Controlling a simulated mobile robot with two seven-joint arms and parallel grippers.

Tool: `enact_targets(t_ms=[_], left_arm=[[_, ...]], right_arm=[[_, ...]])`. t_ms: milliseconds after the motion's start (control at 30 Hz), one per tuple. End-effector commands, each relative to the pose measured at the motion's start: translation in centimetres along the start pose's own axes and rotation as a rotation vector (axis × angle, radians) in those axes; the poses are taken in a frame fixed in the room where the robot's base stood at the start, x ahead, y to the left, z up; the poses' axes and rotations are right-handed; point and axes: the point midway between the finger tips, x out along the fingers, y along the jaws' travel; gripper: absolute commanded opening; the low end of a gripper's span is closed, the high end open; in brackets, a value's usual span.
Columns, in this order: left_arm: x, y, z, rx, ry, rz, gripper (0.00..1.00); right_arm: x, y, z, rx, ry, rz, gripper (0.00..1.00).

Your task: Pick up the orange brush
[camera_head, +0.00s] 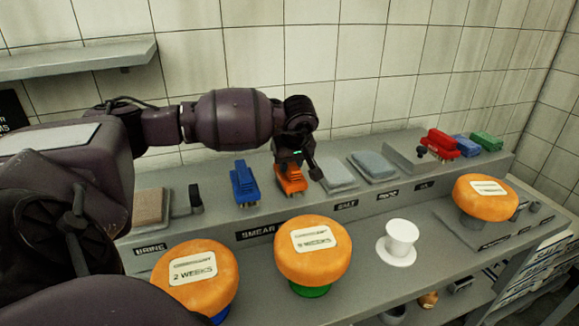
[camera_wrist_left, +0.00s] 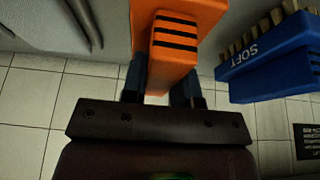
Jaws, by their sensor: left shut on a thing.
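The orange brush (camera_head: 291,181) is on the raised back shelf of the counter, under my left gripper (camera_head: 294,164). In the left wrist view the orange brush (camera_wrist_left: 176,45) has black stripes on its handle. The left gripper's two dark fingers (camera_wrist_left: 161,88) are shut on the handle, one on each side. I cannot tell whether the brush touches the shelf or is just above it. My right gripper is not in view.
A blue brush (camera_head: 244,184) stands close to the left, marked SOFT in the wrist view (camera_wrist_left: 270,65). Grey pads (camera_head: 372,166) lie to the right. Red (camera_head: 441,143) and green (camera_head: 486,141) brushes are farther right. Orange cheese wheels (camera_head: 318,262) and a white stand (camera_head: 398,241) occupy the front.

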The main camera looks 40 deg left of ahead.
Motion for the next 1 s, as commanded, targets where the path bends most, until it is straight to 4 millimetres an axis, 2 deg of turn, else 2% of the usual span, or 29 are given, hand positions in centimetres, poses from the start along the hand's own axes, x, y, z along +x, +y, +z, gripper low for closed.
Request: enact_targets(t_ms=[167, 500, 700, 833, 1000], left_arm=[[-2.7, 0.1, -1.2, -0.001, 0.005, 0.005, 0.0], [-10.8, 0.1, -4.5, -0.003, 0.005, 0.006, 0.0], [-15.0, 0.1, -6.2, -0.003, 0.004, 0.006, 0.0], [-16.9, 0.0, -7.0, -0.003, 0.004, 0.005, 0.0], [-18.3, 0.0, -7.6, -0.001, 0.002, 0.003, 0.0]], right_arm=[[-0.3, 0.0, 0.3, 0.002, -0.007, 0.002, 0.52], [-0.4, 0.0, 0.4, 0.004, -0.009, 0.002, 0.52], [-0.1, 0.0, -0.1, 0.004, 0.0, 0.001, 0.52], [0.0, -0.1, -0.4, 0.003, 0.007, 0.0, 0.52], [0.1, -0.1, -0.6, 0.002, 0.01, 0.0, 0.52]])
